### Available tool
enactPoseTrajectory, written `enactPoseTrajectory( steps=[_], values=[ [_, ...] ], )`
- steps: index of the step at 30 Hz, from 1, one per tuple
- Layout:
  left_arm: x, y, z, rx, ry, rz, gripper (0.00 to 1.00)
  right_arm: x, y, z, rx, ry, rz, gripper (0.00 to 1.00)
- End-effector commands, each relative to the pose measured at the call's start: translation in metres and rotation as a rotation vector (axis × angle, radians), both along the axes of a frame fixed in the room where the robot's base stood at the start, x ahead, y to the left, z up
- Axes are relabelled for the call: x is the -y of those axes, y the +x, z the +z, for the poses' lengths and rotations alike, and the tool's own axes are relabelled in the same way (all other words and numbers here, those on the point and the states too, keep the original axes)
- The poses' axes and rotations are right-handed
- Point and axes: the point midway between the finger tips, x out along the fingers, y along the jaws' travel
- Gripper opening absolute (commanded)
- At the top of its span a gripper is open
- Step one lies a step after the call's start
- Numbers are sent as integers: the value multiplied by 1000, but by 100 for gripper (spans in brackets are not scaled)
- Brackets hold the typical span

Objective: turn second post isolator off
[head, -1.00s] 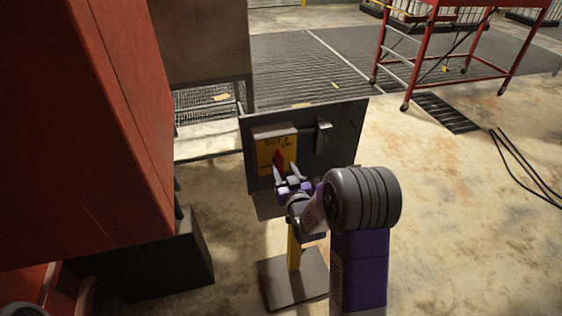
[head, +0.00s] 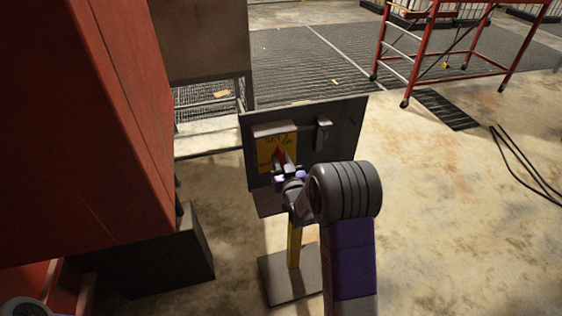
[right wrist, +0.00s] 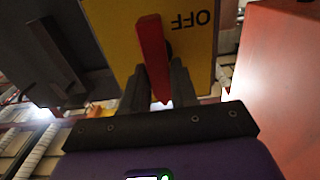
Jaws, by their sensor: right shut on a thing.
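The isolator is a yellow plate (head: 266,152) with a red handle (head: 279,155), mounted on a dark panel (head: 343,135) on a yellow post (head: 294,245). My right gripper (head: 285,170) is at the plate, shut on the handle. In the right wrist view the red handle (right wrist: 153,55) runs nearly upright between the two dark fingers (right wrist: 159,85). The word OFF shows upside down on the yellow plate (right wrist: 205,45), to the right of the handle and apart from it. The fingers hide part of the handle in the head view.
A small metal bracket (head: 323,133) sticks out of the panel, right of the plate. A large red cabinet (head: 80,130) stands close on the left. A red wheeled frame (head: 425,55) is at the back right. Open floor (head: 450,220) lies to the right.

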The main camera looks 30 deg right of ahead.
Motion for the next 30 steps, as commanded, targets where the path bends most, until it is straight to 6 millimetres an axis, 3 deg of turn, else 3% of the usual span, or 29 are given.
enactPoseTrajectory(
  steps=[13, 30],
  values=[
    [0, 0, -16, 0, 0, 0, 43, -2, 0, -2, -27, -121, 0, 0],
    [0, 0, -57, 0, 0, 0, 43, -9, 3, -4, -145, -622, -1, 0]
  ],
)
